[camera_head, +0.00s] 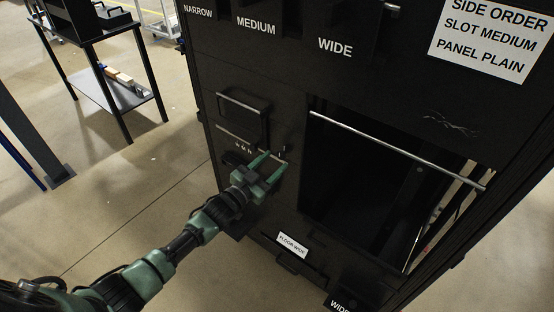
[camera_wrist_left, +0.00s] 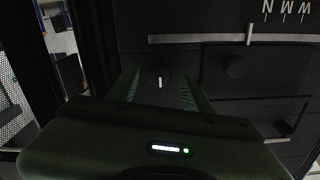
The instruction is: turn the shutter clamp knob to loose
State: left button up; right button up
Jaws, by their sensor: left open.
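My left gripper (camera_head: 275,160) is open in front of the dark rack's front panel, left of the large opening. In the left wrist view, the two green fingers of this gripper (camera_wrist_left: 160,84) stand on either side of a dark round knob (camera_wrist_left: 160,74). The knob has a short white mark that points roughly straight down in that view. I cannot tell whether the fingers touch it. The knob is not distinct in the head view. No label naming the knob is readable. My right gripper is not in view.
A slider rail (camera_wrist_left: 200,38) with a pale tab and letters N, M, W lies above. In the head view, a metal bar (camera_head: 400,150) crosses the opening, and a sign (camera_head: 492,38) reads "SIDE ORDER SLOT MEDIUM PANEL PLAIN".

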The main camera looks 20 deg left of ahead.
pick_arm(q)
jog(key=v, duration=0.5)
dwell(0.3)
jog(key=s+a+f+n+g+y, duration=0.1)
jog(key=s+a+f+g+y, duration=0.15)
jog(key=s+f, duration=0.6)
jog(key=s+a+f+n+g+y, duration=0.1)
jog(key=s+f+g, duration=0.25)
jog(key=f, duration=0.95)
jog(key=s+a+f+n+g+y, duration=0.1)
jog(key=s+f+g+y, duration=0.1)
jog(key=s+f, duration=0.7)
jog(key=s+d+f+g, duration=0.1)
jog(key=s+f, duration=0.4)
jog(key=s, duration=0.5)
jog(key=s+d+f+g, duration=0.1)
jog(key=s+f+g, duration=0.3)
jog(key=s, duration=0.7)
jog(key=s+d+f+n+g, duration=0.1)
jog(key=s+f+g, duration=0.2)
jog(key=s+f, duration=0.4)
jog(key=s, duration=0.4)
jog(key=shift+d+f+y, duration=0.25)
jog(key=shift+f+y, duration=0.1)
